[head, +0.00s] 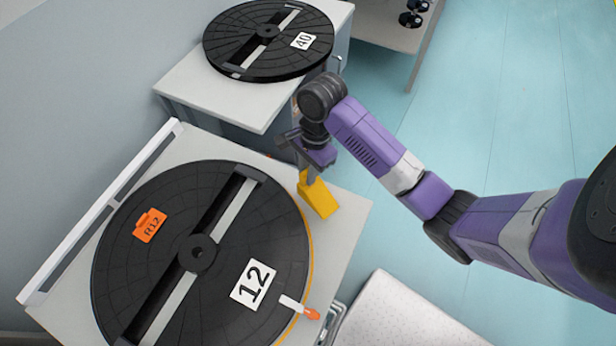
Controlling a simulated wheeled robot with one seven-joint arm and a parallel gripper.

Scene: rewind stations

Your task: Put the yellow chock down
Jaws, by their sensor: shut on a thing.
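The yellow chock (318,196) is a wedge-shaped block at the right side of the near station, beside the edge of the black reel labelled 12 (178,222). My gripper (305,168) is above the chock and shut on its upper end. The gripper partly hides the top of the chock. I cannot tell whether the chock's underside touches the station's pale top (352,212) or hangs just above it.
An orange tag marked R12 (150,226) and a white-and-orange marker (300,307) are on the near reel. A second station behind holds a reel labelled 40 (268,38). A pale speckled surface (400,315) is at the bottom. Blue floor is open on the right.

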